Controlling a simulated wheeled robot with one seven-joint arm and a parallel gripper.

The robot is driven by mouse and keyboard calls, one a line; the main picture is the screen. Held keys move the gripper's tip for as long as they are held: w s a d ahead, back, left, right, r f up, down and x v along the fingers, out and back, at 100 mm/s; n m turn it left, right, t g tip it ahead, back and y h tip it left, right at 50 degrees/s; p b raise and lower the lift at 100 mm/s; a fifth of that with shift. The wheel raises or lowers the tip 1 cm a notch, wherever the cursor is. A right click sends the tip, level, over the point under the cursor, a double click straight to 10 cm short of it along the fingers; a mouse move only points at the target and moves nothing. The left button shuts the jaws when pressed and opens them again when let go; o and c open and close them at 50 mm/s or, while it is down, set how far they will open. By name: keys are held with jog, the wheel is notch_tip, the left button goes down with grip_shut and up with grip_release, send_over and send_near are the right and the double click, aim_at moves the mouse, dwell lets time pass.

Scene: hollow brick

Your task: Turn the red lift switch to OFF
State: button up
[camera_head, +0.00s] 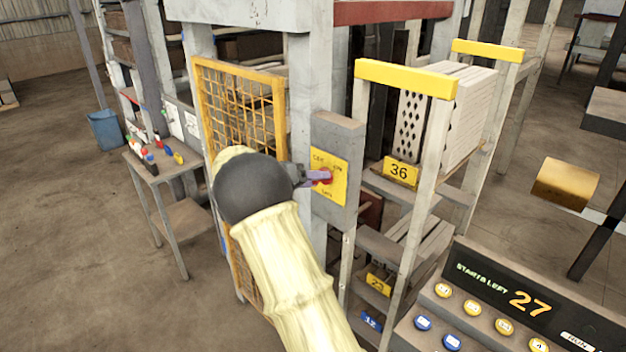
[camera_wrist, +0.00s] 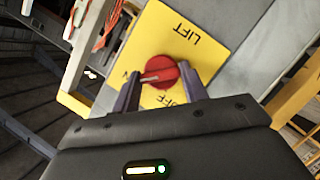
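The red lift switch (camera_head: 325,176) is a round knob on a yellow plate (camera_head: 331,196), fixed to a grey post. In the wrist view the red knob (camera_wrist: 163,72) has a pale mark pointing left, toward a letter N at the plate's edge. The plate reads LIFT upside down, with OFF partly hidden below the knob. My gripper (camera_head: 312,176) is at the switch. In the wrist view its fingers (camera_wrist: 159,78) stand spread on either side of the knob, with a small gap at the left; contact at the right is unclear.
A yellow mesh guard (camera_head: 240,108) stands left of the post. A rack with yellow bars (camera_head: 405,78) and hollow bricks (camera_head: 462,115) stands close on the right. A control panel (camera_head: 500,300) showing 27 is at lower right. A small table (camera_head: 165,165) is at left.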

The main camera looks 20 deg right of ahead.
jog(key=shift+c, duration=1)
jog(key=shift+f+n, duration=0.1)
jog(key=shift+n, duration=0.2)
jog(key=n+h+b, duration=0.1)
jog(key=n, duration=0.3)
jog(key=n+g+h+b, duration=0.1)
jog(key=n+h, duration=0.1)
jog(key=n, duration=0.1)
jog(key=n+h+b, duration=0.1)
jog(key=n+h, duration=0.1)
jog(key=n, duration=0.2)
jog(key=shift+w+a+f+n, duration=0.1)
jog(key=shift+f+n, duration=0.2)
jog(key=shift+f, duration=0.05)
jog(key=n+t+h, duration=0.1)
jog(key=n, duration=0.3)
jog(key=shift+f+n, duration=0.15)
jog(key=shift+n, duration=0.25)
jog(key=o, duration=1)
